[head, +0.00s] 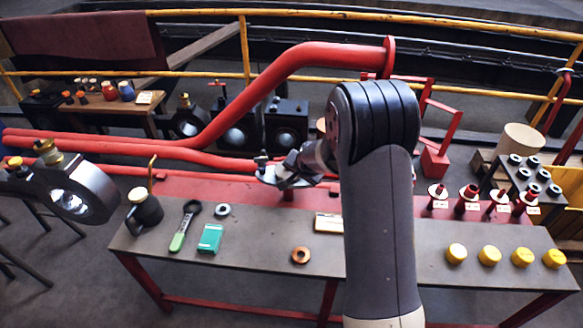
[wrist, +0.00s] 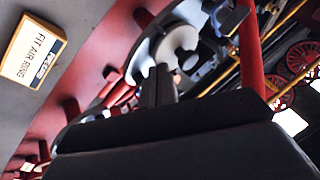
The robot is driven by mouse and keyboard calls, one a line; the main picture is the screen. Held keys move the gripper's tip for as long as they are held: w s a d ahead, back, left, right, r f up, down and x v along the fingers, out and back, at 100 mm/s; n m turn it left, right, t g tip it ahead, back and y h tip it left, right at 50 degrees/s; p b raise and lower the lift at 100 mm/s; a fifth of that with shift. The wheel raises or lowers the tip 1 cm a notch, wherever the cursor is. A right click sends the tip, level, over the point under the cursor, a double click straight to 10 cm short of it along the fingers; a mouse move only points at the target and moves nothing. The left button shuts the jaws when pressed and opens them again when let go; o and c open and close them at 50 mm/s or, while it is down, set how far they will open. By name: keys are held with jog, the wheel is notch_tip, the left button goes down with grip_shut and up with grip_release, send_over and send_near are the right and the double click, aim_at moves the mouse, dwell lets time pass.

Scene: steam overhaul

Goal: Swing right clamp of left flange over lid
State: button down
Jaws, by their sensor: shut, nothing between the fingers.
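The left flange (wrist: 140,62) shows in the wrist view as a grey ring with a pale round lid (wrist: 178,42) in it. A dark clamp (wrist: 229,18) stands at the ring's right side, clear of the lid as far as I can see. Another small dark piece (wrist: 143,17) is at its left. My gripper (wrist: 158,75) is shut and empty, its fingertips just in front of the lid; I cannot tell if they touch anything. In the head view my gripper (head: 281,176) is by the end of a red pipe, and my arm hides much of the flange area.
The bench also holds a green-handled wrench (head: 184,228), a green box (head: 210,238), a copper ring (head: 300,255) and several yellow caps (head: 489,255). A thick red pipe (head: 270,82) rises behind.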

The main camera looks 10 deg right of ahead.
jog(key=s+a+r+p, duration=0.1)
jog(key=s+a+r, duration=0.1)
jog(key=r, duration=0.3)
jog(key=shift+s+a+r, duration=0.25)
jog(key=shift+s+a, duration=0.15)
jog(key=shift+s, duration=0.2)
jog(key=shift+f, duration=0.1)
